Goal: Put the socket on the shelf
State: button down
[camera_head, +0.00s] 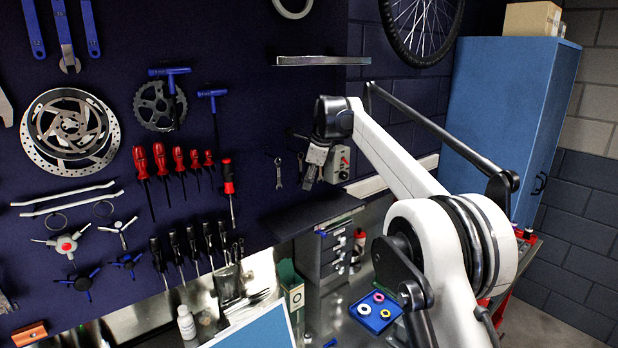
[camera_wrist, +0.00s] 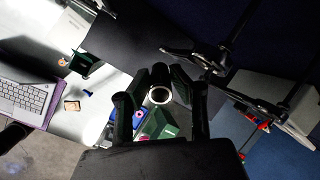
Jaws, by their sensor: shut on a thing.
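My gripper (camera_head: 311,175) is in front of the dark tool wall, pointing down. In the wrist view its two fingers (camera_wrist: 158,98) are closed around the socket (camera_wrist: 160,95), a small dark cylinder with a bright ring at its open end. In the head view the socket cannot be made out. A dark flat shelf (camera_head: 312,213) juts from the wall below the gripper, with a clear top. It seems to be the dark panel (camera_wrist: 128,45) in the wrist view, beyond the fingers. A thin grey shelf (camera_head: 318,60) is higher on the wall, above my gripper.
A small grey box with a red button (camera_head: 341,163) is on the wall right beside the gripper. A wrench (camera_head: 279,174) hangs to its left. Below are a drawer unit (camera_head: 322,262) and a blue tray (camera_head: 376,311) with coloured rings. A blue cabinet (camera_head: 503,120) stands at right.

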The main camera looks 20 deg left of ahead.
jog(key=shift+f+b, duration=2.4)
jog(key=shift+f, duration=0.5)
jog(key=shift+f+b, duration=0.9)
jog(key=shift+f, duration=1)
jog(key=c, duration=1.4)
grip_release()
jog(key=shift+c, duration=0.2)
jog(key=shift+r, duration=0.1)
jog(key=v, duration=1.2)
